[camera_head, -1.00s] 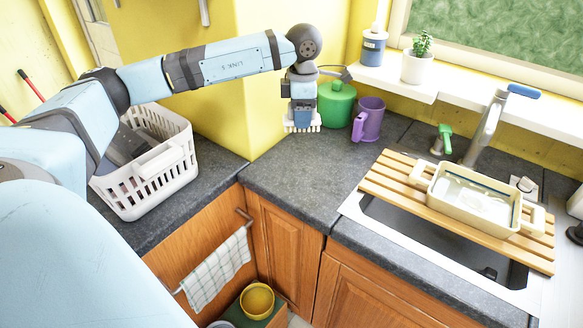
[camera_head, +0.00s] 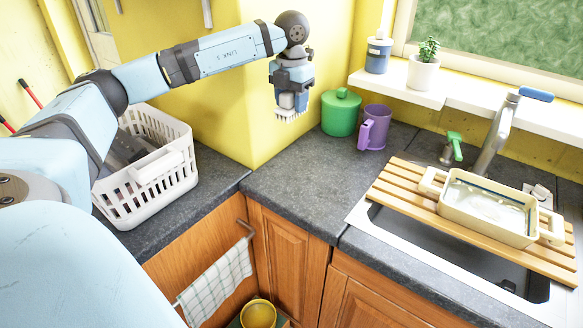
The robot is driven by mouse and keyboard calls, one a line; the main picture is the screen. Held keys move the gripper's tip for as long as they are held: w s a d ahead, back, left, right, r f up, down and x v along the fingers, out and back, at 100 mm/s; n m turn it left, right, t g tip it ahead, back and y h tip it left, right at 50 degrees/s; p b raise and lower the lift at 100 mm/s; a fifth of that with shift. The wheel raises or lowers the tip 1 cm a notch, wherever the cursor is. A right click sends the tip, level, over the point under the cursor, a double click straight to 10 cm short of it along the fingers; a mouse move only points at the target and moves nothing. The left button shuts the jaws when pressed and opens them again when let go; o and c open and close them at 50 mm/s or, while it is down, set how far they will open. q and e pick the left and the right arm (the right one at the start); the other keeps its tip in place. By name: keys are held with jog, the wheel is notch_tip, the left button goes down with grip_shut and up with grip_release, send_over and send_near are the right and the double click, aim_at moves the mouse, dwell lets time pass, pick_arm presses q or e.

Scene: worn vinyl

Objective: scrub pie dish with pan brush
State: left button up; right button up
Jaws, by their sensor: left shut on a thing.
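My left gripper (camera_head: 291,84) is shut on the pan brush (camera_head: 290,113) and holds it in the air in front of the yellow wall corner, left of a green pot. The brush's white bristles point down; the gripper hides much of the rest. The pie dish (camera_head: 486,227), cream with two handles and a dark line inside its rim, sits on a slatted wooden rack (camera_head: 402,189) over the sink at the right. Whitish patches show on its floor. The brush is well apart from the dish, to its upper left. My right gripper is not in view.
A green pot (camera_head: 340,113) and a purple mug (camera_head: 374,128) stand at the back of the counter. The faucet (camera_head: 493,140) rises behind the dish, beside a green-topped item (camera_head: 453,147). A white basket (camera_head: 150,175) stands left. The corner counter (camera_head: 300,190) is clear.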

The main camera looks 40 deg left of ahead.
pick_arm(q)
send_over(291, 173)
notch_tip(291, 173, down, 14)
jog(key=shift+r, duration=0.1)
jog(key=shift+f, duration=2.35)
jog(key=shift+f, duration=0.2)
jog(key=o, duration=0.9)
jog(key=shift+c, duration=0.2)
